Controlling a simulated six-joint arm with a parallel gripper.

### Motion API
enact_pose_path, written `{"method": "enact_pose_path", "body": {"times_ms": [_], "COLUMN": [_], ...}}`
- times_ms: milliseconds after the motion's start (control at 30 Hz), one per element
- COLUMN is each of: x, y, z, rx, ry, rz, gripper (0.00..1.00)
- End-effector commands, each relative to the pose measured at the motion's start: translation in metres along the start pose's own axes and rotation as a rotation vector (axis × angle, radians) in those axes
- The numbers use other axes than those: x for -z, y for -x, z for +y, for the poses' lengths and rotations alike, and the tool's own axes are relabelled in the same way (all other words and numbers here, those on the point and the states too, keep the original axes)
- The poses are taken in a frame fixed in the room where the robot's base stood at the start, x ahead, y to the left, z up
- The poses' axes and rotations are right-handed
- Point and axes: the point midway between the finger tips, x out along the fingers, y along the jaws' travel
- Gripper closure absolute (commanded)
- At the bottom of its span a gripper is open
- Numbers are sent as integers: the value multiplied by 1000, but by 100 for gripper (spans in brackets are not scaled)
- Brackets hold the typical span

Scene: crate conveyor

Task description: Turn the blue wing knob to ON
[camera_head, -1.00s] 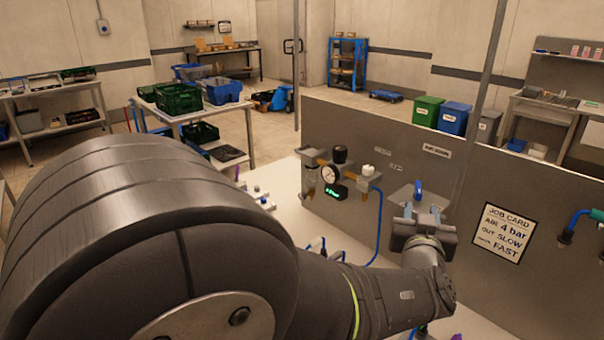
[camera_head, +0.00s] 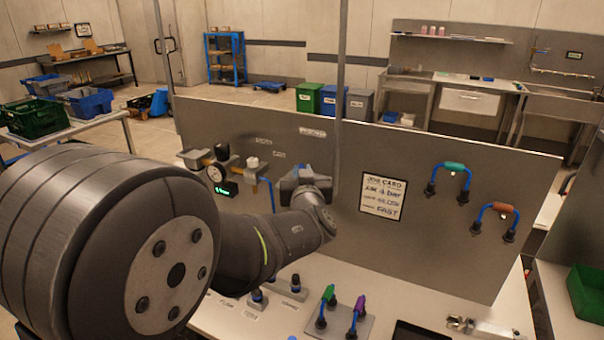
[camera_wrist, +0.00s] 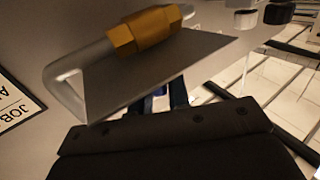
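My gripper (camera_head: 303,182) is at the grey upright panel (camera_head: 450,225), just right of the gauge assembly. In the head view its body hides the blue wing knob. In the wrist view a small bit of blue, likely the knob (camera_wrist: 160,90), shows between the two dark fingers of my gripper (camera_wrist: 164,98). Most of the knob and the fingertips are hidden behind the gripper body and a grey plate (camera_wrist: 150,75). I cannot tell whether the fingers touch the knob, how it is turned, or where its ON mark is.
A brass fitting on a bent grey pipe (camera_wrist: 148,32) lies close to the gripper. A pressure gauge (camera_head: 215,173) and a green display (camera_head: 228,188) are to its left. A job card (camera_head: 384,195) and hoses with a teal sleeve (camera_head: 455,167) are to its right.

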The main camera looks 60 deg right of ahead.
Motion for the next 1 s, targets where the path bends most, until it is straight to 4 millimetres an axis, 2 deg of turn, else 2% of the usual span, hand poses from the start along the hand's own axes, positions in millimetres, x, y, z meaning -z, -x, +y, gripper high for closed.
{"method": "enact_pose_path", "body": {"times_ms": [33, 67, 267, 600, 933, 967, 1000], "x": [0, 0, 0, 2, 2, 2, 2], "y": [0, 0, 0, -1, 0, 0, 0], "z": [0, 0, 0, 3, 2, 2, 2], "rx": [0, 0, 9, 122, 132, 132, 132], "ry": [0, 0, 2, 3, 1, 1, 2], "rz": [0, 0, 2, 6, 5, 5, 5], "gripper": [94, 100, 100, 100, 100, 84, 77]}}
